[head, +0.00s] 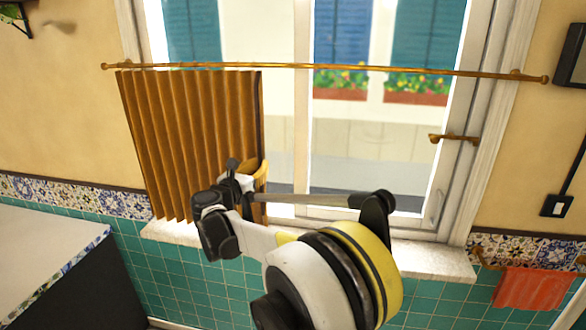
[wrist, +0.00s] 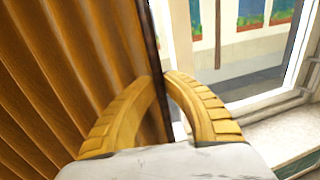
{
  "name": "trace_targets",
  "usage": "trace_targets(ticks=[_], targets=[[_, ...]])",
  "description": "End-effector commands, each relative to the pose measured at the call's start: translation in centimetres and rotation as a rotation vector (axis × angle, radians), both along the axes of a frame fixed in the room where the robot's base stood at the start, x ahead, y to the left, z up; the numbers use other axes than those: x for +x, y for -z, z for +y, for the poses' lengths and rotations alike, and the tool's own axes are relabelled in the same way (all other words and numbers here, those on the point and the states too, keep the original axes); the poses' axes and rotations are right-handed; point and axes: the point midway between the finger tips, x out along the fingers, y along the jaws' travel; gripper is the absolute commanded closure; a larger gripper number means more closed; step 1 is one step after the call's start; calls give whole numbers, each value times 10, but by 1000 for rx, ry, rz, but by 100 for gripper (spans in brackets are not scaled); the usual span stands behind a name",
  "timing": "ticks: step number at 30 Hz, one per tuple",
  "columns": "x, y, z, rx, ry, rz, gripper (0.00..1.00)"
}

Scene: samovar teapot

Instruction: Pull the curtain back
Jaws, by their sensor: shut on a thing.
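The brown pleated curtain (head: 185,140) hangs from a brass rod (head: 330,68) and covers the left part of the window. The rest of the window is bare. My gripper (head: 260,172) is at the curtain's right edge, in its lower half. In the wrist view my yellow fingers (wrist: 160,82) close on the curtain's dark edge, one on each side, with the curtain's folds (wrist: 60,70) to the left. The exact contact at the fingertips is partly hidden in the head view.
A stone windowsill (head: 430,258) runs below the window. A counter (head: 45,250) stands at the left. A red towel (head: 532,288) hangs at the lower right. A brass window handle (head: 455,138) sticks out on the right frame. The space before the right panes is free.

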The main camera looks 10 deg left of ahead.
Motion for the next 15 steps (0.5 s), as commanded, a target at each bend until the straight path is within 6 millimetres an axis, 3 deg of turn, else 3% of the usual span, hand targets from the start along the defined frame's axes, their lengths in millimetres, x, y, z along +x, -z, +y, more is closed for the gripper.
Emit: trace_targets(ticks=[1, 6, 15], targets=[[0, 0, 16, 0, -3, 1, 100], [0, 0, 54, 0, -1, 1, 100], [0, 0, 85, 0, 0, 1, 100]])
